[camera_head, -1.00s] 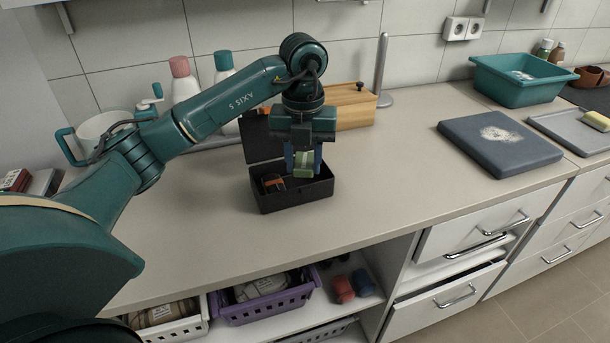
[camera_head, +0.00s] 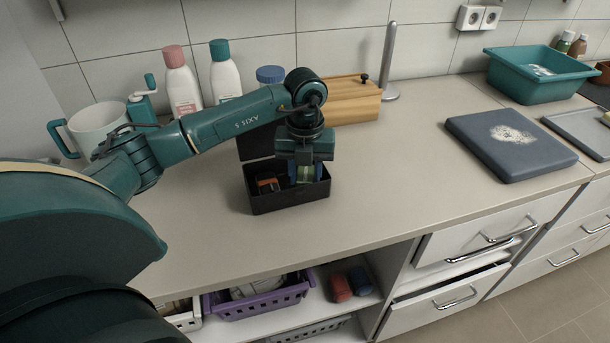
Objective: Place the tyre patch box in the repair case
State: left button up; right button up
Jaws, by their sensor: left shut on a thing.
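The repair case (camera_head: 290,201) is a black open box on the counter, its lid raised at the back. My left gripper (camera_head: 305,175) points down into the right part of the case. It is shut on the green tyre patch box (camera_head: 305,173), which sits between the fingers at about rim height or a little below. Whether the patch box touches the case floor is hidden by the front wall. A dark item with an orange part (camera_head: 268,184) lies in the left part of the case. My right gripper is not in view.
A wooden box (camera_head: 352,103) and an upright metal rod (camera_head: 389,65) stand behind the case. Bottles (camera_head: 183,88) and a white pot (camera_head: 100,128) stand at the back left. A dark slab (camera_head: 510,143) and a teal basin (camera_head: 535,78) are right. The counter between is clear.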

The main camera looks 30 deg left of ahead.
pick_arm(q)
jog(key=shift+f, duration=0.6)
jog(key=shift+f, duration=0.2)
jog(key=o, duration=0.7)
jog(key=shift+c, duration=0.2)
